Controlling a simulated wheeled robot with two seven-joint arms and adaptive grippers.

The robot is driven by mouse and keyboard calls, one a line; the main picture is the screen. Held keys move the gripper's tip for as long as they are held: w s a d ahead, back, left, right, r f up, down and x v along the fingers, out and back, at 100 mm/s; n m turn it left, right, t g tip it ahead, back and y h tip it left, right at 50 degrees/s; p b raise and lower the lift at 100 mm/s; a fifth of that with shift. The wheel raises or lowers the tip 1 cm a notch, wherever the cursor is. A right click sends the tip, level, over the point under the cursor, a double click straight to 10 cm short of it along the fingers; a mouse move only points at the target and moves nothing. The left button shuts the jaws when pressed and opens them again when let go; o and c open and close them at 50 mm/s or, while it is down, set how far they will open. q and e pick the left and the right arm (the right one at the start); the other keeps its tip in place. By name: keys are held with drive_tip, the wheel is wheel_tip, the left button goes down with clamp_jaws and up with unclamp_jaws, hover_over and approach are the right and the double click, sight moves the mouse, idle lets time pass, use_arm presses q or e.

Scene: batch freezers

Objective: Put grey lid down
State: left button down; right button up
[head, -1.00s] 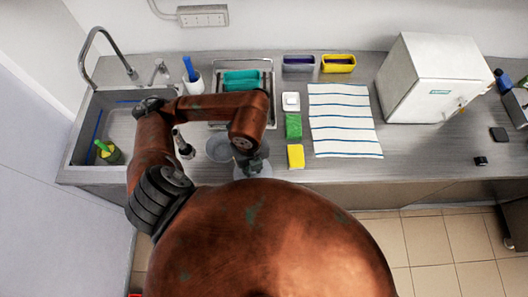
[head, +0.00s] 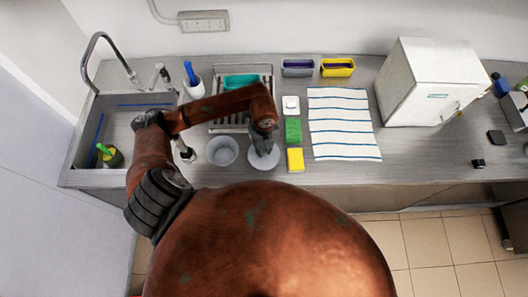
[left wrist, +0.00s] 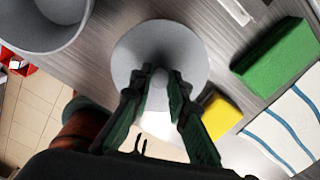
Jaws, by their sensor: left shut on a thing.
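The grey lid (head: 264,160) is a round disc with a small knob, at the front of the counter. It also shows in the left wrist view (left wrist: 135,48). My left gripper (head: 263,146) is directly over it. In the left wrist view, the gripper (left wrist: 160,82) is shut on the lid's knob. I cannot tell whether the lid touches the counter. An open grey tub (head: 222,152) stands just left of the lid. My right gripper is not in view.
The yellow sponge (head: 295,159) and green sponge (head: 293,131) lie close to the lid's right. A striped towel (head: 344,123) lies beyond them. A dish rack (head: 243,118) is behind, and the sink (head: 122,128) is at left. The counter's front edge is near the lid.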

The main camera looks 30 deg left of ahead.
sight(264, 152)
use_arm(q)
drive_tip(key=shift+s+f, duration=0.1)
drive_tip(key=shift+f, duration=0.95)
drive_tip(key=shift+f, duration=0.2)
drive_tip(key=c, duration=1.8)
unclamp_jaws()
drive_tip(key=shift+c, duration=0.2)
drive_tip(key=shift+r, duration=0.2)
wheel_tip(264, 152, up, 12)
drive_tip(key=b, duration=0.1)
